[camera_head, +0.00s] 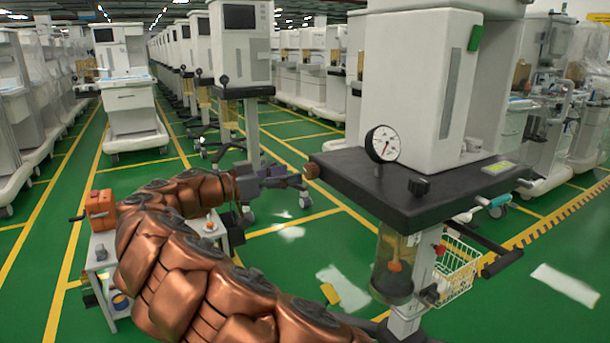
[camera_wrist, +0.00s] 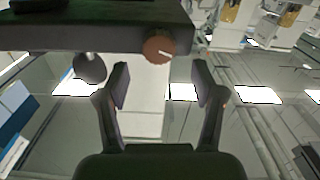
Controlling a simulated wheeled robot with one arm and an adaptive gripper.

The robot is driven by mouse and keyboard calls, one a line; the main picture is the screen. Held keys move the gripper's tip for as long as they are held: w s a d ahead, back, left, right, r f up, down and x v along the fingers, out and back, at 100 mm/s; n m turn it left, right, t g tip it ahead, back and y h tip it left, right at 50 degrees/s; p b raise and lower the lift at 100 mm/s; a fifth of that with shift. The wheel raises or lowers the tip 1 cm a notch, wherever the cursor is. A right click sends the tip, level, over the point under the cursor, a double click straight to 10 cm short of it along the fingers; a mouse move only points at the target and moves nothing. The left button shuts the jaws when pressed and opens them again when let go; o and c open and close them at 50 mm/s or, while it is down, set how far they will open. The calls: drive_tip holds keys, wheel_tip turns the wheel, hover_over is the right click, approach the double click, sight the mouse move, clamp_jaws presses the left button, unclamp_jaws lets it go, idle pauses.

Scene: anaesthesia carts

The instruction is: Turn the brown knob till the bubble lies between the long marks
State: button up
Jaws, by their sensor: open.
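The brown knob (camera_head: 311,170) sits on the left edge of the cart's dark top. In the wrist view the brown knob (camera_wrist: 158,50) shows a pale line on its face. My gripper (camera_head: 291,178) is just left of the knob. In the wrist view my gripper (camera_wrist: 160,84) is open, with a finger on each side of empty space; the knob lies beyond the fingertips, roughly centred between them. A small yellow-green level vial (camera_head: 498,167) lies on the right part of the top. Its bubble and marks are too small to make out.
A wire basket (camera_head: 457,270) hangs below. An orange box (camera_head: 101,209) stands on a small trolley at left.

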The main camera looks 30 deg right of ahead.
sight(307, 170)
drive_tip(key=d, duration=0.3)
drive_tip(key=d+b, duration=0.1)
drive_tip(key=d, duration=0.1)
drive_tip(key=shift+s+d, duration=0.1)
drive_tip(key=shift+s, duration=0.2)
drive_tip(key=c, duration=1.1)
drive_tip(key=shift+c, duration=0.2)
drive_tip(key=shift+r+n+p, duration=0.1)
drive_tip(key=shift+n+p, duration=0.2)
drive_tip(key=shift+p, duration=0.1)
